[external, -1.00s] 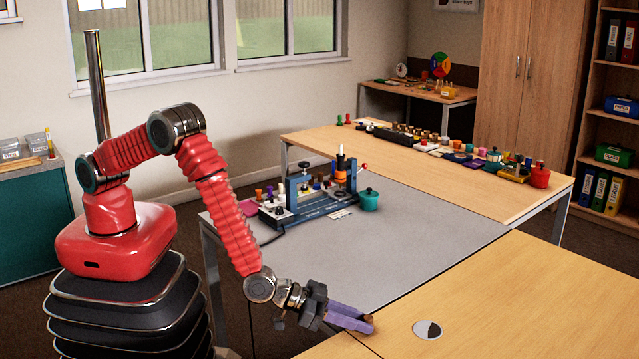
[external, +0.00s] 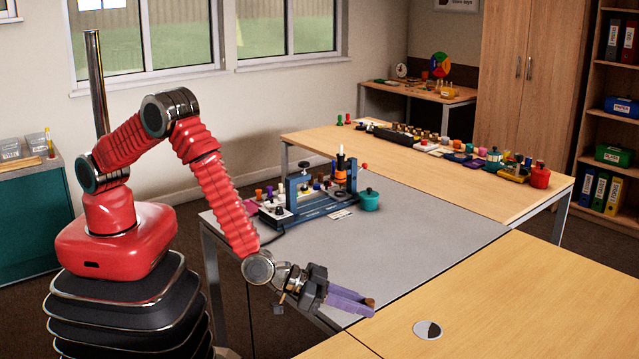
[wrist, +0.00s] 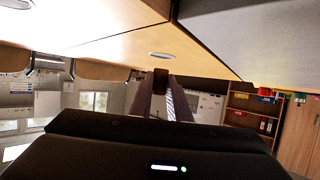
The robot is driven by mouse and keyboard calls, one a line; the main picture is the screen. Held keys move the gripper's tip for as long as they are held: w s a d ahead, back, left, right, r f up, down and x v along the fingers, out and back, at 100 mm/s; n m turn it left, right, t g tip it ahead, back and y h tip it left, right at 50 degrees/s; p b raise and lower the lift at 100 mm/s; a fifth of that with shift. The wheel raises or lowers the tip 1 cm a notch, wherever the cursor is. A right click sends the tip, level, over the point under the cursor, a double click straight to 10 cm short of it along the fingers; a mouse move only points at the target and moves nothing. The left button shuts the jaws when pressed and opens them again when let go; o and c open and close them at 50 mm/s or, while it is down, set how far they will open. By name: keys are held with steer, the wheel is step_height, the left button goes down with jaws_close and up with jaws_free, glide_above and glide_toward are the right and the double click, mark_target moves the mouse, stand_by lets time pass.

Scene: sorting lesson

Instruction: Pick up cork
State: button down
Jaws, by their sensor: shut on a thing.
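My gripper (external: 366,304) has two long purple fingers and is shut on a small brown cork (external: 369,302) at its tips. In the external view the gripper is at the lower middle, over the near edge where the grey mat meets the wooden table. In the wrist view the cork (wrist: 161,78) is a dark brown block between the fingertips of my gripper (wrist: 161,88). The fingers partly hide the cork. The cork appears to be held clear of the table top.
The wooden table (external: 480,300) with a round black-and-white disc (external: 427,329) lies to the right. A blue rack (external: 322,203) with several coloured pieces and a teal pot (external: 369,200) stand on the grey mat (external: 420,225). Several small items line the back table (external: 330,143).

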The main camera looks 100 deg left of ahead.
steer(key=shift+r, duration=2.6)
